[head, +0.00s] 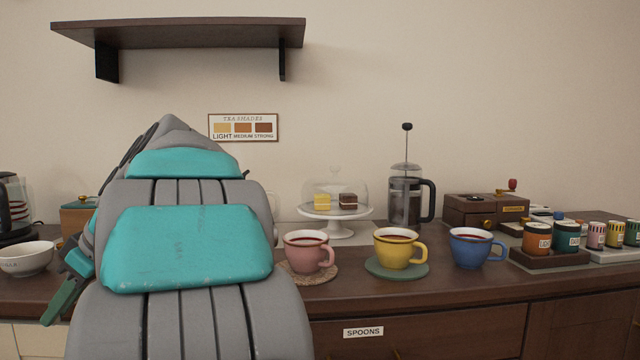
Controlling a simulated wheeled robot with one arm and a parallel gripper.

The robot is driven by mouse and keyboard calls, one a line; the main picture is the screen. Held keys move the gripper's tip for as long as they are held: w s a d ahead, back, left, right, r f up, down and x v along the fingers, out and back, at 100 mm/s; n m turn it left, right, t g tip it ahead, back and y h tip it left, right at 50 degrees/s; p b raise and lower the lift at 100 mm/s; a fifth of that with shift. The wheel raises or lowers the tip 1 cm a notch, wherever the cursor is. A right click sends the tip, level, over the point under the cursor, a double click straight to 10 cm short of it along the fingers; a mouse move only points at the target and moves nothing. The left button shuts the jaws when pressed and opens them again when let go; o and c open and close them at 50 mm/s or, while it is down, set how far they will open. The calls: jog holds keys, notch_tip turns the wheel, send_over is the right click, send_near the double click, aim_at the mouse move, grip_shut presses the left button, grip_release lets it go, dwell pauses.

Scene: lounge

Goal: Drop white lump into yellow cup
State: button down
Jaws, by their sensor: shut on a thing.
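The yellow cup (398,250) stands upright on a green round coaster (397,272) at the right of the middle of the counter. It holds a dark reddish drink, and its handle points right. My grey and teal arm fills the left foreground. Only part of my gripper (66,287) shows, at the arm's lower left edge, far left of the yellow cup. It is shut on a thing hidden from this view. I see no white lump.
A pink cup (309,252) on a woven coaster and a blue cup (476,248) flank the yellow one. Behind stand a domed cake stand (335,217) and a tall French press (406,203). A white bowl (26,258) is at far left; jars (567,238) at right.

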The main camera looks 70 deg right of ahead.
jog(key=w+a+f+m+h, duration=0.1)
jog(key=w+a+f, duration=0.3)
jog(key=f, duration=0.7)
jog(key=w+a+f+m, duration=0.1)
jog(key=w+a+f, duration=0.3)
jog(key=w+f, duration=0.4)
jog(key=w+a+f+m+h, duration=0.1)
jog(key=w+a+f, duration=0.4)
jog(key=f, duration=0.8)
jog(key=shift+w+f+m+h, duration=0.3)
jog(key=shift+w, duration=0.3)
jog(key=shift+s, duration=0.1)
